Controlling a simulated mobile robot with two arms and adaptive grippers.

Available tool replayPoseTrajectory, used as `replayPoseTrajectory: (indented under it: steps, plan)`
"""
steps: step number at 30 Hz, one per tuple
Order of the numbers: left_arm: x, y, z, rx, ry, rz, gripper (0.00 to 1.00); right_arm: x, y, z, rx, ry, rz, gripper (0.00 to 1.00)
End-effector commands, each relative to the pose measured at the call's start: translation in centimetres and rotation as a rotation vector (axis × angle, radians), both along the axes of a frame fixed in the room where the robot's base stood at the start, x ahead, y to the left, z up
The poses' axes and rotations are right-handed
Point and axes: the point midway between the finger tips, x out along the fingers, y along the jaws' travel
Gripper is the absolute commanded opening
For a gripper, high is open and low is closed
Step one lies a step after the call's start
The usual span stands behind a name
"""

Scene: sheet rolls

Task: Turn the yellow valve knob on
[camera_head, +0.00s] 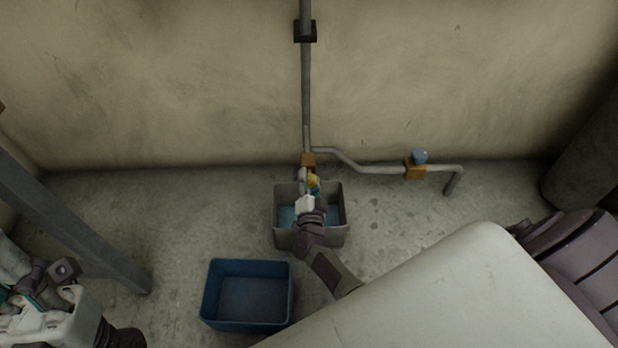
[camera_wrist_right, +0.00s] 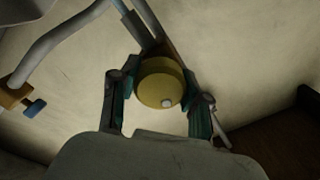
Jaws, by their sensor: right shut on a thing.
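The yellow valve knob (camera_head: 314,180) sits low on the wall pipe, above the back of the grey bin, mostly hidden by my right gripper in the head view. In the right wrist view the knob (camera_wrist_right: 160,82) is round, with a small pale stud on its face. My right gripper (camera_head: 309,191) reaches it from the front. The right wrist view shows the teal fingers of the gripper (camera_wrist_right: 163,92) on either side of the knob, shut on it. My left gripper (camera_head: 35,295) is at the lower left of the head view, far from the knob; its fingers are unclear.
A grey bin (camera_head: 335,233) with blue contents stands under the knob. An empty blue bin (camera_head: 248,325) is in front of it. A pipe (camera_head: 380,170) with a blue knob (camera_head: 420,156) runs right along the wall. A dark post (camera_head: 75,230) stands at left.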

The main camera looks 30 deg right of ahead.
Motion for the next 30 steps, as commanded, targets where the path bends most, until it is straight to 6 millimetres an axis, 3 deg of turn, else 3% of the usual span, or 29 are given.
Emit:
replayPoseTrajectory:
  steps: [24,25,29,30]
  plan:
    - [-0.01,-0.01,0.02,0.001,0.012,0.000,0.40,-0.06,0.19,-0.18,-0.106,0.056,0.003,0.12]
    - [-0.01,-0.01,0.04,0.000,0.011,0.000,0.40,-0.07,0.20,-0.18,-0.106,0.056,0.003,0.50]
    - [-0.01,-0.01,0.10,0.001,0.009,-0.001,0.40,-0.05,0.14,-0.14,-0.106,0.055,0.002,0.71]
    - [-0.01,0.01,0.13,0.000,0.008,-0.001,0.40,-0.04,0.12,-0.13,-0.106,0.054,0.002,0.72]
